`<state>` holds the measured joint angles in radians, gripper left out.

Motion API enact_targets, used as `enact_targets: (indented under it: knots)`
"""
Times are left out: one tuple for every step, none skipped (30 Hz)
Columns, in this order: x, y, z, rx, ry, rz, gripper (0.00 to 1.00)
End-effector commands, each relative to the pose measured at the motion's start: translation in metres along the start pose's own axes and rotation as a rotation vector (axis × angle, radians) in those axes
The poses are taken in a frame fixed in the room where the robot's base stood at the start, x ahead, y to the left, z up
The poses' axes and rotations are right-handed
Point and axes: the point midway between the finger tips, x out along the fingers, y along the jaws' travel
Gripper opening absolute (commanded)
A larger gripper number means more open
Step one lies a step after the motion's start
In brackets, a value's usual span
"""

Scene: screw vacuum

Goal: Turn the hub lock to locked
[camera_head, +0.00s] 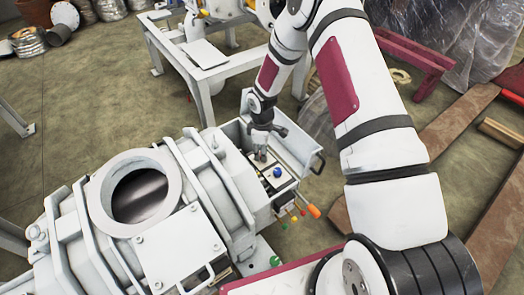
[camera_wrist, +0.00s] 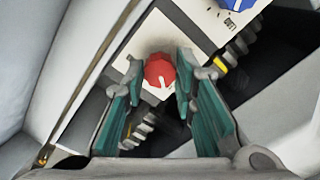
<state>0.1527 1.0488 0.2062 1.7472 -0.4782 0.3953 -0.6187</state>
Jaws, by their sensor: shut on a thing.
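My gripper (camera_head: 261,153) reaches down into an open control box on the white machine (camera_head: 190,165). In the wrist view my gripper (camera_wrist: 160,76) has its fingers on both sides of a red knob (camera_wrist: 158,70) with a white pointer mark, and is shut on it. Lettering by the blue knob is only partly readable. I cannot tell from any label which knob is the hub lock. The red knob is hidden in the head view.
The box's raised lid (camera_head: 290,140) stands close behind my gripper, with a dark handle. An orange handle (camera_head: 313,211) and small coloured knobs stick out at the box's front. A white table (camera_head: 215,65) stands behind. Planks lie on the floor at right.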

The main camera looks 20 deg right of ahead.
Motion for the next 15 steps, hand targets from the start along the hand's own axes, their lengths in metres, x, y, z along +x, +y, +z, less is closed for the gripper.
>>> enact_targets:
  knots:
    - [0.0002, -0.0004, 0.0005, -0.006, -0.001, -0.001, 0.00]
    - [0.0003, -0.0004, 0.0004, -0.009, -0.001, -0.001, 0.00]
    - [0.0003, -0.0004, 0.0004, -0.011, -0.001, -0.001, 0.00]
    - [0.0003, -0.0004, 0.0004, -0.012, -0.001, -0.001, 0.00]
    - [0.0004, -0.0004, 0.0004, -0.013, -0.001, -0.001, 0.00]
    - [0.0004, -0.0004, 0.0004, -0.014, -0.001, -0.001, 0.00]
    - [0.0004, -0.0004, 0.0004, -0.014, -0.001, -0.001, 0.00]
    - [0.0004, -0.0003, 0.0004, -0.014, -0.001, -0.001, 0.00]
    - [0.0004, -0.0004, 0.0003, -0.014, -0.001, -0.001, 0.00]
    - [0.0004, -0.0003, 0.0004, -0.014, -0.001, -0.001, 0.00]
    - [0.0004, -0.0004, 0.0003, -0.014, -0.001, -0.001, 0.00]
    - [0.0004, -0.0004, 0.0003, -0.014, -0.001, -0.001, 0.00]
    - [0.0004, -0.0004, 0.0003, -0.014, -0.001, -0.001, 0.00]
    - [0.0004, -0.0003, 0.0004, -0.014, -0.001, -0.001, 0.00]
    - [0.0004, -0.0003, 0.0003, -0.014, -0.001, -0.001, 0.35]
